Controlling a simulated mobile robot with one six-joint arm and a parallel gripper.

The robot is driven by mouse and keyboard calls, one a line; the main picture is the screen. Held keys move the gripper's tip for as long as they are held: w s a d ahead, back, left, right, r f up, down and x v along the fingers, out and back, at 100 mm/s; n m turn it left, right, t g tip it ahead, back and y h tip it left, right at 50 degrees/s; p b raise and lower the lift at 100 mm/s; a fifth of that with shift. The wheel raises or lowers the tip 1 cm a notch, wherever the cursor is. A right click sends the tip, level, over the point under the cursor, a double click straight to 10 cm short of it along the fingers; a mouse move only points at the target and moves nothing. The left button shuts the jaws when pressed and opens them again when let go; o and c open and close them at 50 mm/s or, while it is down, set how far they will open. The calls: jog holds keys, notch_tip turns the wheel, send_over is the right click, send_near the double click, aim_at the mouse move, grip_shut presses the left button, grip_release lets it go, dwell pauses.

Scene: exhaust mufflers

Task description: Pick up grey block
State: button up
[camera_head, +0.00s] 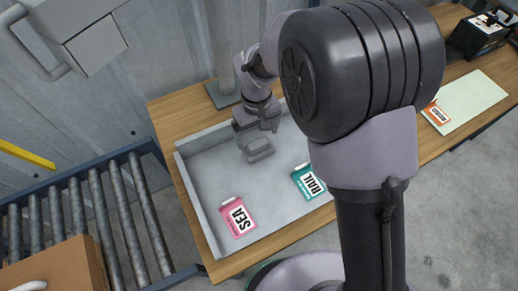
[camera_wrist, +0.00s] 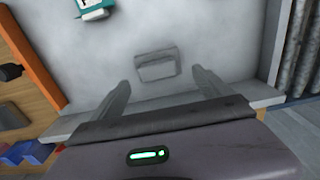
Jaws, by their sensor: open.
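The grey block (camera_head: 260,151) lies flat in the grey tray (camera_head: 199,209), near its back wall. In the wrist view the block (camera_wrist: 158,67) shows as a small grey rectangle with a lighter band, between and just beyond my two fingertips. My gripper (camera_head: 257,136) is open and empty, pointing down close to the block in the head view. Its fingers (camera_wrist: 159,80) stand wide on either side in the wrist view, with a gap to the block on each side. I cannot tell the exact height of the fingertips above the block.
In the tray lie a pink SEA tag (camera_head: 238,217) and a teal RAIL tag (camera_head: 308,182). The tray sits on a wooden table (camera_head: 171,117). A roller conveyor (camera_head: 125,205) with a cardboard box (camera_head: 62,268) is at left. A pale board (camera_head: 465,103) lies at right.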

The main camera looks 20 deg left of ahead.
aim_at(258, 143)
notch_tip(258, 143, down, 6)
jog(key=b, duration=0.2)
jog(key=shift+w+d+r+b, duration=0.1)
jog(key=shift+w+r+b, duration=0.05)
jog(key=shift+b, duration=0.25)
jog(key=shift+r, duration=0.2)
jog(key=shift+c, duration=0.9)
jog(key=c, duration=1.4)
jog(key=shift+o, duration=0.2)
jog(key=shift+r, duration=0.1)
